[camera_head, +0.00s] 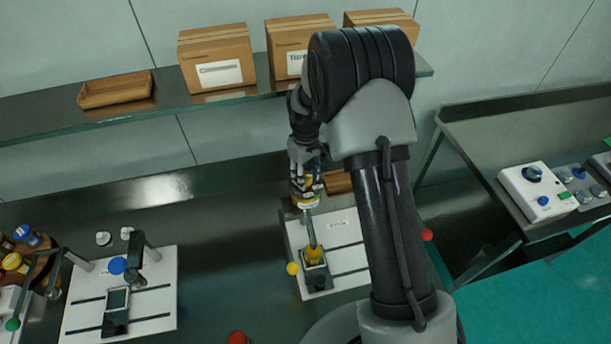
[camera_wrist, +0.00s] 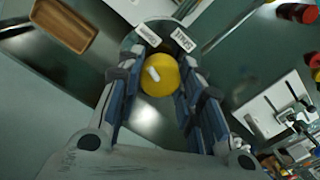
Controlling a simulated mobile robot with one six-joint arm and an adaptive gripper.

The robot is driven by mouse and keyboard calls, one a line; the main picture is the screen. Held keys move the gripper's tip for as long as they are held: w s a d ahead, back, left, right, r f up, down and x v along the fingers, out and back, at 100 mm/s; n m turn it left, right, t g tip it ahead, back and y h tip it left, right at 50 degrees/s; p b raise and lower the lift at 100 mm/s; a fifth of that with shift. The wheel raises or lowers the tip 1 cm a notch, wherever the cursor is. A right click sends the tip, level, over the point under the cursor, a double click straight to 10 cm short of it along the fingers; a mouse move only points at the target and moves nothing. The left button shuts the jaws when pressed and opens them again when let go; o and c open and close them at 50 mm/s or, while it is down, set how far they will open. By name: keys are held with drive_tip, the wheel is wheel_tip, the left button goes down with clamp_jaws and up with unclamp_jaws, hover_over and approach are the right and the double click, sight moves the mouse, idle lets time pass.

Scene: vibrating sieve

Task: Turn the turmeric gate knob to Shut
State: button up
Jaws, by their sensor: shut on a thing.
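The yellow knob (camera_wrist: 160,75) is between my gripper's fingers (camera_wrist: 160,95) in the wrist view. A white pointer mark on its face slants toward the upper left. The knob sits on a round plate with two white labels, a left label (camera_wrist: 148,37) and a right label (camera_wrist: 183,40), too small to read surely. My gripper (camera_head: 306,190) is shut on the knob, above the right-hand white board (camera_head: 345,225) in the head view. The fingers hide most of the knob there.
A left white board (camera_head: 150,310) carries a blue knob (camera_head: 118,265). Cardboard boxes (camera_head: 212,50) and a wooden tray (camera_head: 115,90) stand on the back shelf (camera_head: 50,125). A side table at the right holds control boxes (camera_head: 540,192). The bench between the boards is mostly clear.

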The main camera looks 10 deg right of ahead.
drive_tip(key=m+b, duration=0.1)
drive_tip(key=m, duration=0.2)
drive_tip(key=shift+f+m, duration=0.1)
drive_tip(key=shift+m, duration=0.3)
drive_tip(key=m+b, duration=0.1)
drive_tip(key=m, duration=0.2)
drive_tip(key=shift+m, duration=0.3)
drive_tip(key=m, duration=0.3)
drive_tip(key=shift+m+b, duration=0.3)
drive_tip(key=shift+b, duration=0.1)
drive_tip(key=shift+m, duration=1.8)
drive_tip(key=o, duration=1.1)
drive_tip(key=shift+c, duration=0.2)
